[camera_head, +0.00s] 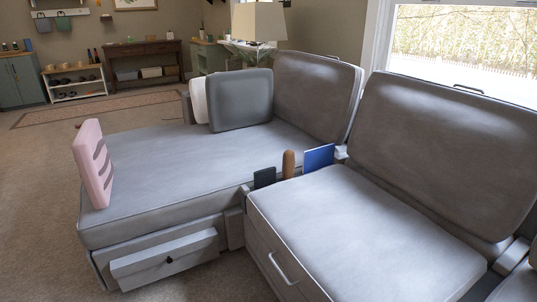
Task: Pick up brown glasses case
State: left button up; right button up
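A brown, rounded, upright object (289,164), which looks like the glasses case, stands in the narrow gap between the two grey sofa sections. A dark flat item (265,178) stands just left of it. A blue flat item (319,157) stands just right of it. The lower part of the brown case is hidden by the front sofa seat. Neither of my grippers is in the head view.
The grey chaise seat (185,175) carries a pink striped upright object (93,165) and a grey cushion (240,100). The near seat (355,230) is bare. A drawer (165,260) juts from the chaise base. Carpet (40,200) at left is open.

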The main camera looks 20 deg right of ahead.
aim_at(289, 156)
jog(key=i+j+z, duration=0.3)
jog(key=i, duration=0.25)
jog(key=i+j+z, duration=0.25)
jog(key=i+j, duration=0.3)
